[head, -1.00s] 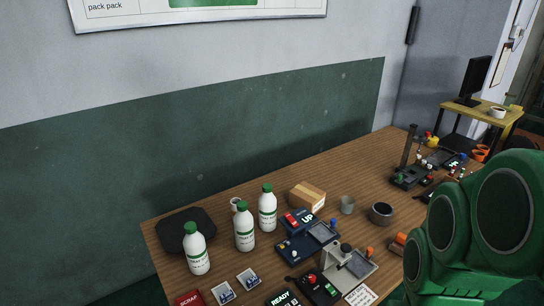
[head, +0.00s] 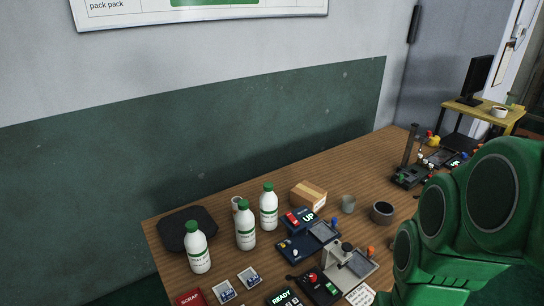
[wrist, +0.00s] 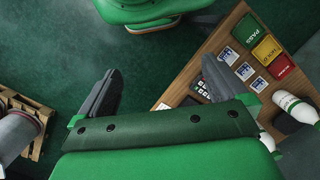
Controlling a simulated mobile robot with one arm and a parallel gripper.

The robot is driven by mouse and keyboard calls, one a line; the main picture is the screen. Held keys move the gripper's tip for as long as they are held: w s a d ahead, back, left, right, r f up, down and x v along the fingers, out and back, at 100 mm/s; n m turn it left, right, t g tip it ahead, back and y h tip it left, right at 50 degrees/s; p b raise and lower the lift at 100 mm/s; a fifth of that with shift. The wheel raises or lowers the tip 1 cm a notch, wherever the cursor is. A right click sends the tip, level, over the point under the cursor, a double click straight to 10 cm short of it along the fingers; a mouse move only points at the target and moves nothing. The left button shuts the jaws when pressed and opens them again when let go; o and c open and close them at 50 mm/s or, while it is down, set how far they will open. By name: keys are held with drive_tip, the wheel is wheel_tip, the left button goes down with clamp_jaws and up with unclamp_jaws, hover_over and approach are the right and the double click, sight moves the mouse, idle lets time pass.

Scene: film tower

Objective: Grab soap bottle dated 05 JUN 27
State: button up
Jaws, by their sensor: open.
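Three white soap bottles with green caps stand upright on the wooden table in the head view: a left one (head: 198,250), a middle one (head: 245,228) and a right one (head: 269,210). Their label print is too small to read, so I cannot tell which is dated 05 JUN 27. In the wrist view a white bottle (wrist: 296,112) shows at the right edge, and part of another is behind my gripper's body. My gripper (wrist: 155,90) is open and empty, its two grey fingers apart, over the floor beside the table edge. The head view shows my green arm, but not the fingers.
The wooden table (head: 330,170) also holds a dark tray (head: 187,228), a cardboard box (head: 308,194), cups, small machines and picture cards near the front edge. Red, yellow and green blocks (wrist: 267,50) show in the wrist view. A pallet with a grey cylinder (wrist: 17,133) stands at left.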

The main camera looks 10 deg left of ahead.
drive_tip(key=w+a+m+g+y, duration=0.1)
drive_tip(key=w+a+g+y, duration=0.2)
drive_tip(key=a, duration=0.7)
drive_tip(key=w+a+m+y, duration=0.1)
drive_tip(key=w+a+y, duration=0.35)
drive_tip(key=a, duration=0.65)
drive_tip(key=m+t+y, duration=0.4)
drive_tip(key=m+y, duration=0.6)
drive_tip(key=m, duration=0.5)
hover_over(206, 244)
drive_tip(key=d, duration=0.2)
drive_tip(key=f, duration=1.3)
drive_tip(key=shift+s+a+f, duration=0.15)
drive_tip(key=shift+s+f, duration=0.1)
drive_tip(key=shift+f, duration=0.1)
drive_tip(key=shift+w+f, duration=0.2)
drive_tip(key=shift+f, duration=3.7)
drive_tip(key=shift+s+a+r, duration=0.15)
drive_tip(key=shift+a, duration=2.4)
drive_tip(key=c, duration=1.5)
